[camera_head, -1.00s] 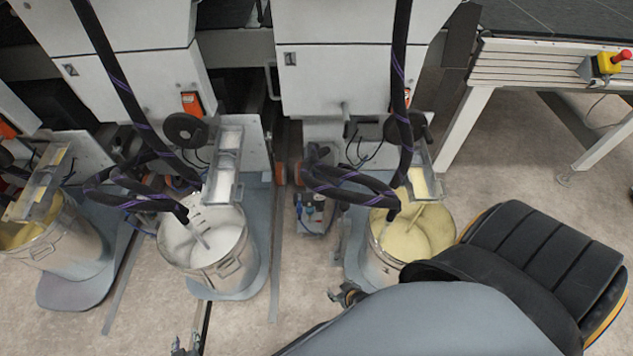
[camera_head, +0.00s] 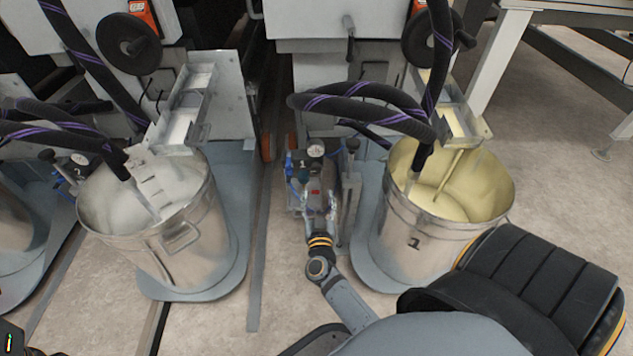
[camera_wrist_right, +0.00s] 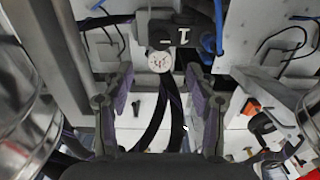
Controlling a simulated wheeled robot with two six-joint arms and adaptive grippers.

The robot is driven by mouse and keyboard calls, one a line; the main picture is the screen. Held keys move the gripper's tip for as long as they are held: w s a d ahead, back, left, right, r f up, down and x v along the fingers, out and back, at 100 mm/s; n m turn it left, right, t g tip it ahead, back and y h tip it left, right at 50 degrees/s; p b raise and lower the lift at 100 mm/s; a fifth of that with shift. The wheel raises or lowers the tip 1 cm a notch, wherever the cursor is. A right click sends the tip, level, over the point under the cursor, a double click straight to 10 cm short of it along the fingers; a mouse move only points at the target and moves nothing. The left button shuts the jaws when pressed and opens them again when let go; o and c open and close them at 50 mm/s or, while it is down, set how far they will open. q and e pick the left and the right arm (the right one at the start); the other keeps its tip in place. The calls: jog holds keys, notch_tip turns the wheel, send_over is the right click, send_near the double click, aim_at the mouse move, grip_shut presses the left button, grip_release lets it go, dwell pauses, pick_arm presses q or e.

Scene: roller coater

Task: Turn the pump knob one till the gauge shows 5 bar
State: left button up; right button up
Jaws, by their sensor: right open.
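The pump unit marked 1 (camera_head: 303,165) stands on the floor in the middle of the head view, left of the bucket marked 1. Its small round white gauge (camera_head: 316,150) faces up; its needle is too small to read there. The gauge also shows in the right wrist view (camera_wrist_right: 159,62), beside a black part marked 1 (camera_wrist_right: 183,36); the reading is unclear. A dark knob-like part (camera_head: 352,146) is right of the gauge. My right gripper (camera_head: 319,198) is open and empty, its fingers pointing towards the pump, with the gauge beyond the gap between them.
A metal bucket of yellowish fluid (camera_head: 413,242) is close on the right, and one of white fluid (camera_head: 185,250) is on the left. Black hoses (camera_head: 350,105) arch above the pump. Bare floor (camera_head: 285,285) lies between the buckets.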

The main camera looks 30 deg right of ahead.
aim_at(316, 170)
jog(key=b+x, duration=0.4)
jog(key=x, duration=0.5)
jog(key=shift+w+f, duration=0.1)
jog(key=shift+w, duration=0.25)
jog(key=shift+w+d, duration=0.3)
jog(key=shift+w, duration=0.05)
jog(key=c, duration=1.2)
jog(key=shift+o, duration=0.2)
jog(key=shift+r, duration=0.2)
